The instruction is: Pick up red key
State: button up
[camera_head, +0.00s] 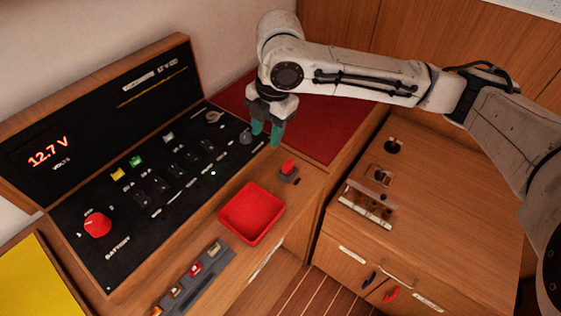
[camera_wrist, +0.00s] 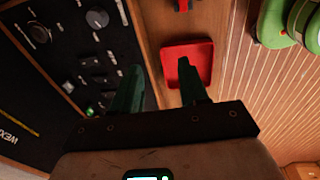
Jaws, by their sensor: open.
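A small red piece (camera_head: 288,166) stands on a small grey block on the wooden ledge; it looks like the red key, but its shape is too small to be sure. It shows partly at the top edge of the wrist view (camera_wrist: 183,5). A larger red knob (camera_head: 97,224) sits on the black panel beside the word BATTERY. My gripper (camera_head: 266,134) points down above the right end of the panel, up and left of the red piece and apart from it. Its green fingers (camera_wrist: 162,78) are spread with nothing between them.
A red tray (camera_head: 252,213) lies on the ledge near the red piece. A grey strip (camera_head: 193,277) with several small items lies in front. The upright panel (camera_head: 60,150) reads 12.7 V. A wooden cabinet (camera_head: 440,230) stands right. Green coils (camera_wrist: 290,20) show in the wrist view.

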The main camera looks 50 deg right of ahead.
jog(key=g, duration=0.1)
send_near(289, 162)
jog(key=f, duration=0.2)
jog(key=shift+a+f+h, duration=0.3)
jog(key=shift+f+h, duration=0.1)
jog(key=shift+w+a+f+p, duration=0.1)
jog(key=shift+f+p, duration=0.4)
jog(key=shift+f, duration=1)
jog(key=shift+w+f+p, duration=0.1)
jog(key=shift+f+p, duration=0.35)
jog(key=shift+f, duration=1.05)
grip_shut()
